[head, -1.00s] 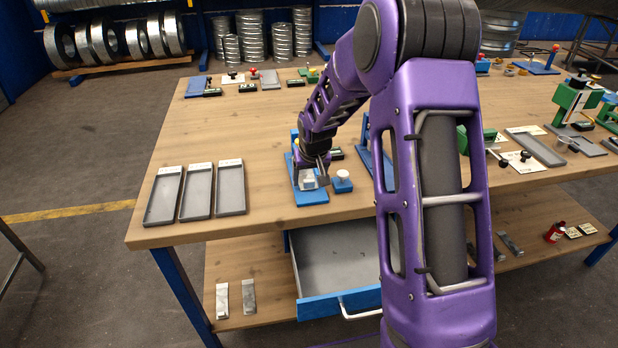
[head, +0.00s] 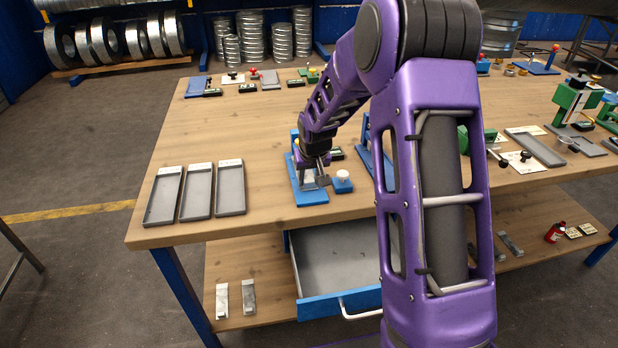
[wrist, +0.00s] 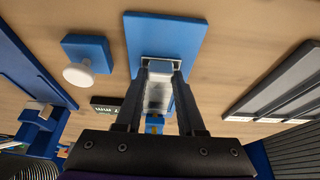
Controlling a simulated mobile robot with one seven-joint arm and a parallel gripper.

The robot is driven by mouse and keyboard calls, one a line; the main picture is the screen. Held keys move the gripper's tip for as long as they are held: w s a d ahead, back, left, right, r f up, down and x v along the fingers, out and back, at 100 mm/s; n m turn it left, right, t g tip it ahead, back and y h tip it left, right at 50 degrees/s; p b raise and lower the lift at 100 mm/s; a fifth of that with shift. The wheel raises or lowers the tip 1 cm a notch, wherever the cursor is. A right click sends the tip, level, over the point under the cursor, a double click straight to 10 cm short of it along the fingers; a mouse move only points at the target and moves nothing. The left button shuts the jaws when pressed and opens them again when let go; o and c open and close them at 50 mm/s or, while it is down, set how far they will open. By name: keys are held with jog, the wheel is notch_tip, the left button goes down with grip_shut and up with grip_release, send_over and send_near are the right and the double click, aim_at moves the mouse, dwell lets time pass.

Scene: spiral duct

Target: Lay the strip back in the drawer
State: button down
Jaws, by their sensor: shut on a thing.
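My gripper (wrist: 158,98) is shut on a pale metal strip (wrist: 157,97), which shows between its two fingers in the wrist view. In the head view my gripper (head: 318,180) is low over a blue fixture plate (head: 308,197) on the bench. The far end of the strip is at the fixture's small metal part (wrist: 160,62); I cannot tell whether they touch. The grey drawer (head: 340,262) with a blue front stands open below the bench top, empty where visible; my arm hides its right part.
Three grey trays (head: 197,190) stand left of the fixture. A blue block with a white knob (head: 343,181) is close on its right. Two metal strips (head: 235,298) lie on the lower shelf left of the drawer.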

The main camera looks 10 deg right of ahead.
jog(key=shift+s+r+b, duration=0.15)
jog(key=shift+s+b, duration=0.25)
jog(key=shift+s, duration=2.25)
notch_tip(320, 180, up, 7)
jog(key=p, duration=0.4)
